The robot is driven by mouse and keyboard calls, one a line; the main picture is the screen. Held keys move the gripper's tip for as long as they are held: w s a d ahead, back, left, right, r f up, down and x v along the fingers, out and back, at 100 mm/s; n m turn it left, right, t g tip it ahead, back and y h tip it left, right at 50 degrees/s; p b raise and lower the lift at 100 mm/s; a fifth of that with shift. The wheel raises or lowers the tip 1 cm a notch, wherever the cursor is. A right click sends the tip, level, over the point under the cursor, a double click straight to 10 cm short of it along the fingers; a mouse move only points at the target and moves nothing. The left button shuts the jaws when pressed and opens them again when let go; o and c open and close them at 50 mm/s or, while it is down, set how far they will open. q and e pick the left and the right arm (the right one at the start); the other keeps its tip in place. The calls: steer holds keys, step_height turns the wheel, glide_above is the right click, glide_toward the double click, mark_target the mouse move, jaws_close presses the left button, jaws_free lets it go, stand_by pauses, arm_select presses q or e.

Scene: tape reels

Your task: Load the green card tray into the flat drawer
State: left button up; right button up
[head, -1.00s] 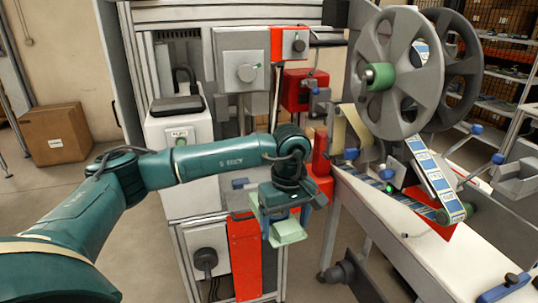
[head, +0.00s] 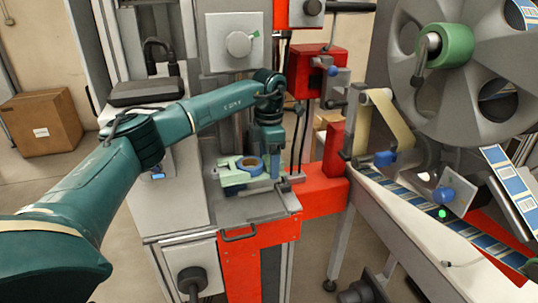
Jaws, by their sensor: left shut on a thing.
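My left gripper (head: 268,172) points down and is shut on the pale green card tray (head: 233,178). A blue ring (head: 250,164) with an open centre shows at the tray's top, next to the fingers. The tray is over the grey flat drawer (head: 250,208), which has a dark handle (head: 238,234) at its front. I cannot tell whether the tray touches the drawer floor. The gripper hides part of the tray's right side. My right gripper is out of view.
A red machine part (head: 318,72) with a lever stands behind and right of the drawer. A red block (head: 335,150) is close on its right. The labelling machine with a large grey reel (head: 480,70) fills the right side. A cardboard box (head: 40,122) is far left.

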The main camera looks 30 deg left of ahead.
arm_select(q)
steer(key=shift+f+b, duration=0.55)
step_height(320, 180, down, 5)
steer(key=b, duration=0.5)
steer(key=shift+f, duration=1.4)
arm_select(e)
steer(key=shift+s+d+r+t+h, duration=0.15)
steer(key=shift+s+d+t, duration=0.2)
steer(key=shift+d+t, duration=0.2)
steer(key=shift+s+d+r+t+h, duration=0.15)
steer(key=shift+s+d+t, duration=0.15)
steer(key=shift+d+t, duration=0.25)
arm_select(q)
steer(key=shift+f, duration=0.55)
